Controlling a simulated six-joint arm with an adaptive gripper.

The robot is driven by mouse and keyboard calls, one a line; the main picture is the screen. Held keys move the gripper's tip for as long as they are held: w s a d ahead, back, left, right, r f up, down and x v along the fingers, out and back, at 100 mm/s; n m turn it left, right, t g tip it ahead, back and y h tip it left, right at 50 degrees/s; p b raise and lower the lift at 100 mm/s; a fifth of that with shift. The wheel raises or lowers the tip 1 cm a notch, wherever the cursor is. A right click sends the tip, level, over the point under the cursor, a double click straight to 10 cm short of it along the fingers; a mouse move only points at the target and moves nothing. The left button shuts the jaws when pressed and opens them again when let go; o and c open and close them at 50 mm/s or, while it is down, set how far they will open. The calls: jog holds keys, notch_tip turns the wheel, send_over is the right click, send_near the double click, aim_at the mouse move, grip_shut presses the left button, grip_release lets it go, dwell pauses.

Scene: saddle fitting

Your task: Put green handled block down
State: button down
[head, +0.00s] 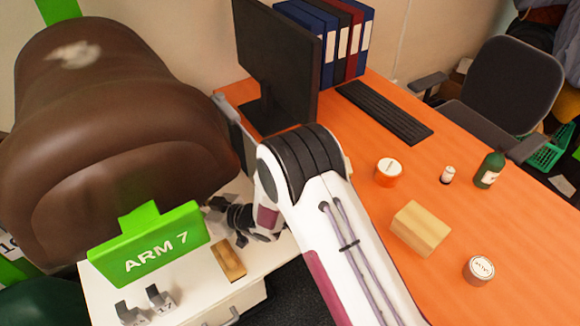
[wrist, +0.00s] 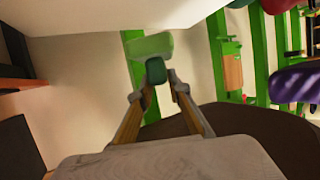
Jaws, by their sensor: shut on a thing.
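My gripper (head: 226,214) is low over the white cabinet top at the left of the desk, partly hidden by my arm and the green sign in the head view. In the wrist view its two fingers (wrist: 155,90) close in on a dark green piece, with a light green part beyond the tips. I take this as the green handled block (wrist: 150,46), held by its handle. I cannot make the block out in the head view. Two small grey numbered saddles (head: 160,299) stand on the cabinet's near edge.
A green sign reading ARM 7 (head: 150,246) stands close left of my gripper. A wooden block (head: 228,260) lies on the white cabinet (head: 195,300). A brown leather seat (head: 95,110) rises behind. The orange desk (head: 350,130) holds a monitor (head: 280,60), tins, bottles and a pale block (head: 420,228).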

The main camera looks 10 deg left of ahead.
jog(key=w+d+r+m+t+h, duration=0.25)
jog(key=w+d+r, duration=0.2)
jog(key=d, duration=0.55)
jog(key=w+d+r+m+t+h, duration=0.2)
jog(key=w+d+r+m+t, duration=0.3)
jog(key=d, duration=0.6)
jog(key=w+d+r+m+t+h, duration=0.1)
jog(key=w+d+r+m+h, duration=0.15)
jog(key=w+d, duration=0.6)
jog(key=s+d+r+m+t+h, duration=0.1)
jog(key=d+r+m+h, duration=0.15)
jog(key=d, duration=1.05)
jog(key=s+d+r+m+t+h, duration=0.1)
jog(key=d+r+m+h, duration=0.2)
jog(key=d, duration=1)
jog(key=s+d+f, duration=0.2)
jog(key=d, duration=0.8)
jog(key=s+d+f, duration=0.2)
jog(key=d+f, duration=0.1)
jog(key=d, duration=0.8)
jog(key=s+d+f, duration=0.2)
jog(key=d, duration=0.8)
jog(key=shift+s+d+f+h, duration=0.15)
jog(key=shift+s+f+h, duration=0.1)
jog(key=shift+f+h, duration=0.2)
jog(key=shift+n, duration=0.25)
